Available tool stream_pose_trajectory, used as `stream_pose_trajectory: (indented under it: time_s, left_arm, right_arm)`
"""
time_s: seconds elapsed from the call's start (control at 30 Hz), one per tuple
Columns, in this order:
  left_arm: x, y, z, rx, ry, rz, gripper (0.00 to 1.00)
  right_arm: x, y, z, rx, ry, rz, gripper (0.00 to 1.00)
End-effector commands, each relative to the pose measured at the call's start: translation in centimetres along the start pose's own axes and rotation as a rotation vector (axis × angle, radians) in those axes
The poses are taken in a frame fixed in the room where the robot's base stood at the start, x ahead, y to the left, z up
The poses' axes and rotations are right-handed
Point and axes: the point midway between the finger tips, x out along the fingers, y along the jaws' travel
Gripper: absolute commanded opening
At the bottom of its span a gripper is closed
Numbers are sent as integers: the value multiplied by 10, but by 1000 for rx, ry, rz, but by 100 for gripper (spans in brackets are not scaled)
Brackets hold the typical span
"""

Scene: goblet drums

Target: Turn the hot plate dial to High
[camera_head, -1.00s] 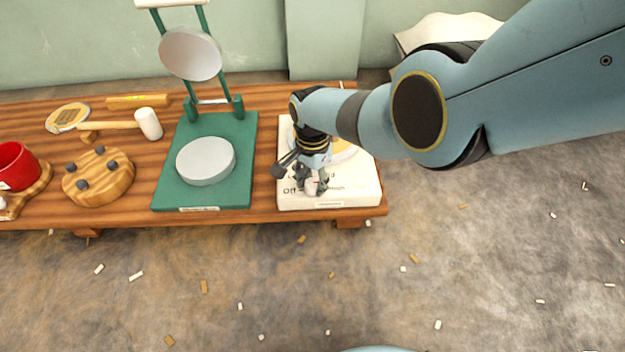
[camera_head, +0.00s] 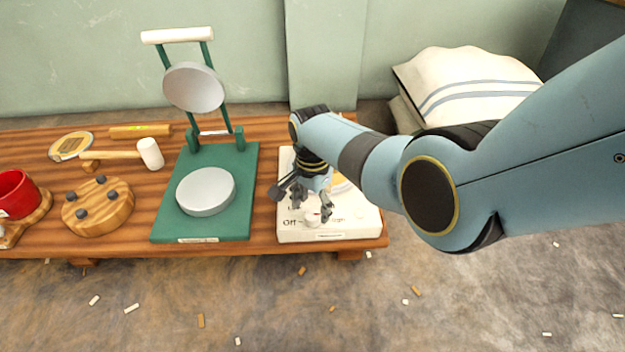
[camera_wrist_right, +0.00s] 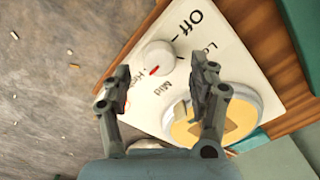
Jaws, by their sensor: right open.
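The white hot plate (camera_head: 350,227) sits at the right end of the wooden table. Its round white dial (camera_head: 313,220) is at the front, beside the printed "Off". In the right wrist view, the dial (camera_wrist_right: 157,57) has a red mark on its lower side, pointing roughly between "Mid" and the partly hidden "High" label. My right gripper (camera_head: 312,206) is open just above and behind the dial. In the wrist view, its fingers (camera_wrist_right: 164,72) stand wide apart, with the dial showing between and beyond them, apparently untouched. My left gripper is out of view.
A green press (camera_head: 245,190) with grey plates stands left of the hot plate. A mallet (camera_head: 150,153), a wooden disc with dark pegs (camera_head: 98,207) and a red cup (camera_head: 15,192) lie further left. White sacks (camera_head: 460,85) are on the floor behind right.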

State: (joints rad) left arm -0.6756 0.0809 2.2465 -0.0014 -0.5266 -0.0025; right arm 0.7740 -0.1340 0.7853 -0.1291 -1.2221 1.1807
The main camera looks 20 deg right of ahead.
Motion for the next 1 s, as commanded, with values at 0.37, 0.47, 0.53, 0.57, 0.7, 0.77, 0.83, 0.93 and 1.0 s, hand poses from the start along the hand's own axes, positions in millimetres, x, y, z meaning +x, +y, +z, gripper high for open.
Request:
stream_pose_trajectory:
  time_s: [0.37,0.47,0.53,0.57,0.7,0.77,0.83,0.93,1.0]
  left_arm:
    - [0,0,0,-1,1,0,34]
    - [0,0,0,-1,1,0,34]
    - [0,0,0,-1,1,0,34]
    - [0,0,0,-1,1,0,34]
    - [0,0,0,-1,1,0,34]
    - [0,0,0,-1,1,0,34]
    - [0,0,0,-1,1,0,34]
    - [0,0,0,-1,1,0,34]
    - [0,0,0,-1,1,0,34]
  right_arm:
    - [-70,0,0,1,0,-2,60]
    - [-81,0,0,1,1,-1,60]
    - [-86,0,0,1,0,1,60]
    - [-87,0,0,1,0,1,60]
    - [-89,0,0,1,0,1,60]
    - [-89,0,0,1,0,2,60]
    - [-89,0,0,1,0,1,60]
    - [-89,0,0,1,0,1,60]
    - [-89,0,0,1,0,1,60]
